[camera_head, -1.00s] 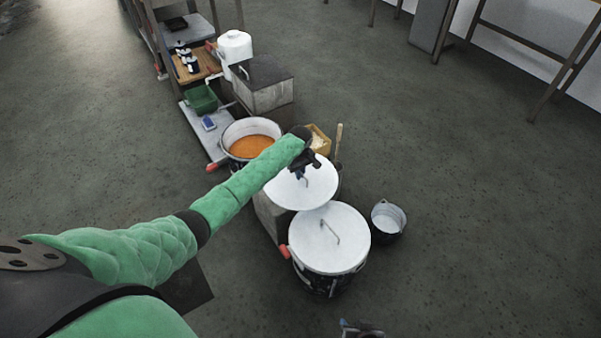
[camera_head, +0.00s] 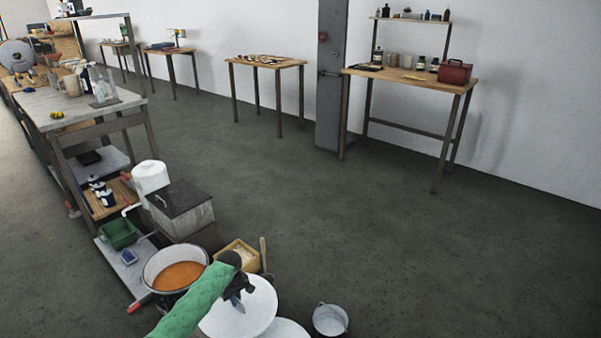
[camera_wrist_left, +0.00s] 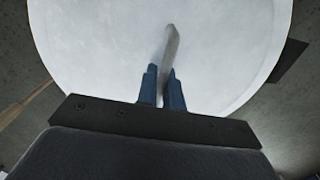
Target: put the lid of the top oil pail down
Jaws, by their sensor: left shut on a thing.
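My left gripper (camera_head: 239,302) is shut on the handle of a round white lid (camera_head: 255,312). In the left wrist view the blue fingers (camera_wrist_left: 165,90) pinch the thin upright handle (camera_wrist_left: 171,45), and the lid (camera_wrist_left: 90,45) fills most of the picture. In the head view the lid is just right of and nearer than an open pail (camera_head: 153,266) with orange-brown contents (camera_head: 180,276). Whether the lid rests on anything beneath is hidden. A second white lid (camera_head: 285,330) shows at the bottom edge. My right gripper is not in view.
A small grey bucket (camera_head: 330,320) stands on the floor to the right. A wooden box (camera_head: 238,254), a metal box (camera_head: 182,210) and a white jug (camera_head: 151,177) stand behind the pails. The floor (camera_head: 370,240) to the right is open; workbenches line the far wall.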

